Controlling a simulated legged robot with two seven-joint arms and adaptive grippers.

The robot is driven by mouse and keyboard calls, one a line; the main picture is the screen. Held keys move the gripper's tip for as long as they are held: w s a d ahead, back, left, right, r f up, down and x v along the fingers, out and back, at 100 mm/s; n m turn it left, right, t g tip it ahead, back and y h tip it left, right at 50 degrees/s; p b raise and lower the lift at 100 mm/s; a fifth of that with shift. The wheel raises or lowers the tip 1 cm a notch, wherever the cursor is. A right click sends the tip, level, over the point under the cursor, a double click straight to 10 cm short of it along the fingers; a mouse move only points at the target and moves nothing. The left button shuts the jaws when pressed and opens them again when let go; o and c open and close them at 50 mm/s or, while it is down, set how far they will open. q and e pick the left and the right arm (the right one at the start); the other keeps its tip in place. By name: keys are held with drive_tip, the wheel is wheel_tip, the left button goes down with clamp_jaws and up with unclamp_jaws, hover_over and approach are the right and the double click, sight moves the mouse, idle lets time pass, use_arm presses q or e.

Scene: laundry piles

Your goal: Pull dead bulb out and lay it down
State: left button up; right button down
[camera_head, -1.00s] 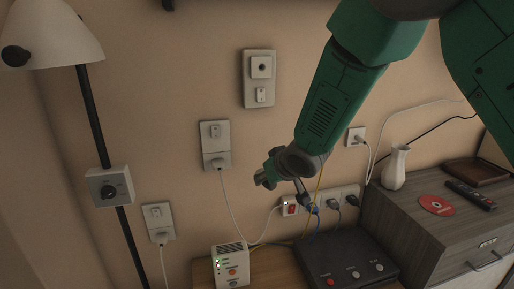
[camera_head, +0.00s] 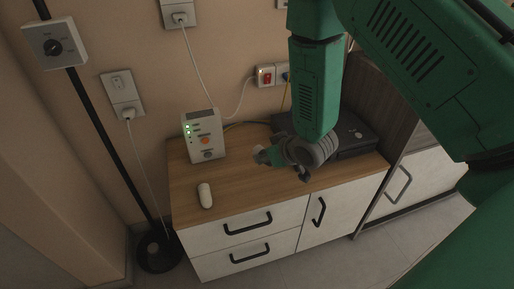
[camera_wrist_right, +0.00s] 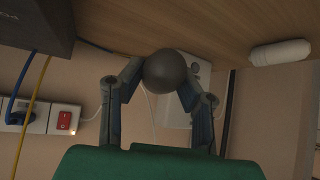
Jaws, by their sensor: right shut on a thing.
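My right gripper (camera_head: 266,156) is above the wooden cabinet top, its fingers pointing left in the head view. In the right wrist view the gripper (camera_wrist_right: 163,82) is shut on a dark grey round bulb (camera_wrist_right: 165,70), held between its two fingertips. In the head view the bulb is hard to make out at the fingers. The lamp's black pole (camera_head: 95,120) stands at the left; its shade is out of frame. My left gripper is not in view.
A white rounded capsule-shaped thing (camera_head: 205,196) lies on the cabinet top (camera_head: 240,185). A white box with green lights (camera_head: 204,136) stands behind it. A black device (camera_head: 352,135) is at the right. A power strip with a red switch (camera_head: 266,76) is on the wall. The front middle of the top is clear.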

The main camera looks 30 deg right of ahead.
sight(258, 173)
drive_tip(key=shift+a+r, duration=0.1)
drive_tip(key=shift+r+p, duration=0.1)
drive_tip(key=shift+p, duration=0.3)
wheel_tip(258, 173, down, 4)
drive_tip(key=shift+r+b, duration=0.1)
drive_tip(key=shift+b, duration=1.1)
drive_tip(key=shift+f+b, duration=1.15)
drive_tip(key=shift+f, duration=0.85)
drive_tip(key=c, duration=1.1)
unclamp_jaws()
